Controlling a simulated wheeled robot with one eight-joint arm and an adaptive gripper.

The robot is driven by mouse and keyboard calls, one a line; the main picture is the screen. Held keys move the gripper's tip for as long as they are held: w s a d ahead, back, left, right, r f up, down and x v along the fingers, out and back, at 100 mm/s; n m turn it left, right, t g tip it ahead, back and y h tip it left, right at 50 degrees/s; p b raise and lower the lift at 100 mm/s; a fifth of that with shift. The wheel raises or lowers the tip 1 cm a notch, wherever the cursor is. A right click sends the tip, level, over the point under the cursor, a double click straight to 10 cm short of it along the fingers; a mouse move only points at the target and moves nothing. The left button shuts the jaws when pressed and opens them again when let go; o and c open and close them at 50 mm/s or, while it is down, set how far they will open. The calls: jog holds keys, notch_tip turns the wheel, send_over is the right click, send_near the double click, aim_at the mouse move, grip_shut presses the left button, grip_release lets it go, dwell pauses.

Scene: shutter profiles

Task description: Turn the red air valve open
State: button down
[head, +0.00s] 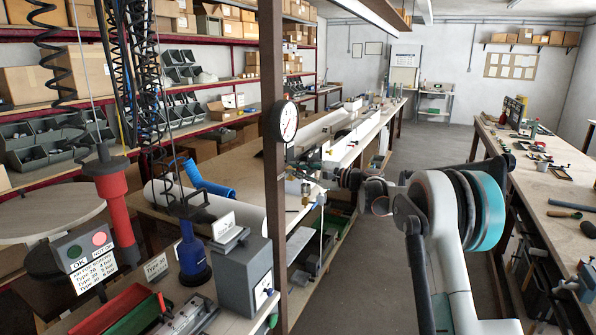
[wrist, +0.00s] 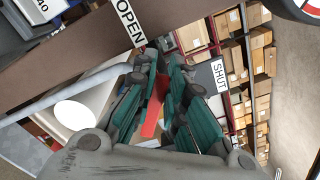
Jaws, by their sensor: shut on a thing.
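In the wrist view the red valve lever (wrist: 153,118) lies between the two teal fingers of my gripper (wrist: 157,82), which is shut on it. The fingers hide much of the lever. A white OPEN label (wrist: 129,22) is up and left of the fingertips. A white SHUT label (wrist: 219,76) is to their right. In the head view my gripper (head: 322,168) is beside the brown post, just below the pressure gauge (head: 287,121). The lever cannot be made out there.
The brown post (head: 273,225) stands close left of my gripper. A long workbench (head: 335,145) with white profiles is behind it. A grey box (head: 243,280), a blue tool (head: 193,252) and a red tool (head: 113,200) are at left. The aisle (head: 433,150) is clear.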

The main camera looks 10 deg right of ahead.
jog(key=c, duration=1.6)
grip_release()
jog(key=v, duration=1.2)
jog(key=shift+c, duration=0.3)
